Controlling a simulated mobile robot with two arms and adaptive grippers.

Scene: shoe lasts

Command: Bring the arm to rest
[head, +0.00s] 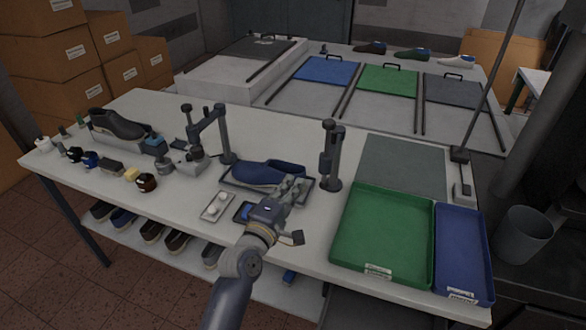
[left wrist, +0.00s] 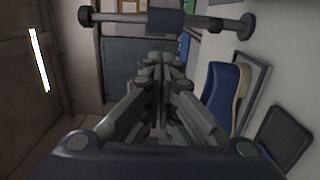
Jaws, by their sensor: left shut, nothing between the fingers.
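My left gripper (head: 292,190) is over the table, just in front of and slightly over the right end of a blue shoe last (head: 268,173). The last lies in a dark tray (head: 238,185). In the left wrist view the gripper's fingers (left wrist: 160,65) are shut together with nothing between them. The blue last with its tan side (left wrist: 228,95) shows to the right of the fingers there, apart from them. My right gripper is in neither view.
Dark posts (head: 331,160) stand beside the tray. A green tray (head: 380,235) and a blue tray (head: 462,250) lie at the right. A dark shoe (head: 118,124), bottles and brushes line the left. The table's back middle is clear.

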